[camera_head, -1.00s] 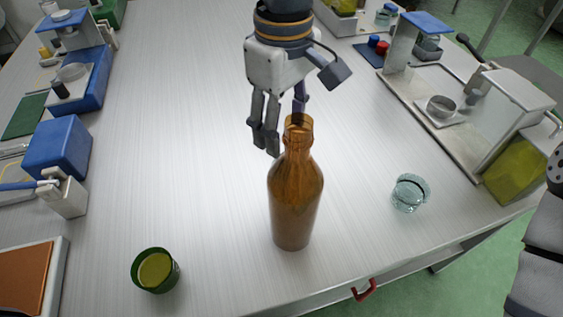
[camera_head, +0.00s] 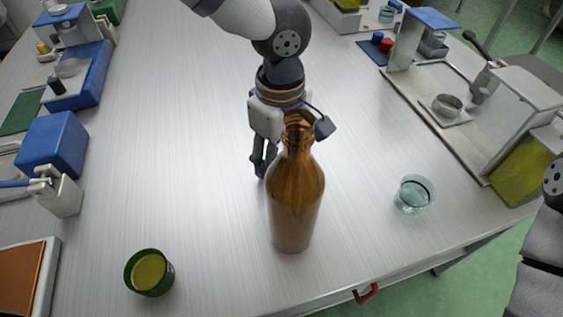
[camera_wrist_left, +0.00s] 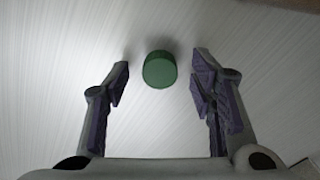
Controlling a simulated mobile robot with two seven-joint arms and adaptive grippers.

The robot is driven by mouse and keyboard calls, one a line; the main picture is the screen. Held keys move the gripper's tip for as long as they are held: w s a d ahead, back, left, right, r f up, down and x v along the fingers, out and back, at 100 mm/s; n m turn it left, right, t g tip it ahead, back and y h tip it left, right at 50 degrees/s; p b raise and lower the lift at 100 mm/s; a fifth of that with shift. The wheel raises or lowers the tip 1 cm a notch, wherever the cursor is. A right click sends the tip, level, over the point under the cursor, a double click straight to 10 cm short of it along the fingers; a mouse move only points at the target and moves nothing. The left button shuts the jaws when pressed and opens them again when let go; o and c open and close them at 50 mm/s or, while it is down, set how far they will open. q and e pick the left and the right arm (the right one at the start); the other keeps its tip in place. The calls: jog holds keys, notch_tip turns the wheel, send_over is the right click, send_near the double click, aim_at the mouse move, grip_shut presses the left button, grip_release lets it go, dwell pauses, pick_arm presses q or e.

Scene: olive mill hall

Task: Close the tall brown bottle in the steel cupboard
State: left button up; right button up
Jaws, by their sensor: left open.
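The tall brown bottle (camera_head: 296,205) stands upright on the steel table, its threaded neck open at the top. My left gripper (camera_head: 263,162) points down behind the bottle, which hides part of it. In the left wrist view my left gripper (camera_wrist_left: 161,62) is open, its fingers apart on either side of a small round green cap (camera_wrist_left: 160,70). The cap appears to be on the table surface, between the fingertips and not visibly touched by them. The cap does not show in the head view, where the bottle may hide it. My right gripper is out of view. No steel cupboard is recognisable.
A green cup (camera_head: 149,272) stands at the front left and a clear glass dish (camera_head: 414,194) right of the bottle. Blue devices (camera_head: 52,148) line the left side. A white-framed apparatus (camera_head: 470,110) stands at the right. The table's middle left is clear.

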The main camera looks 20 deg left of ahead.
pick_arm(q)
jog(key=c, duration=0.9)
jog(key=shift+o, duration=0.2)
notch_tip(320, 180, up, 10)
jog(key=p, duration=0.1)
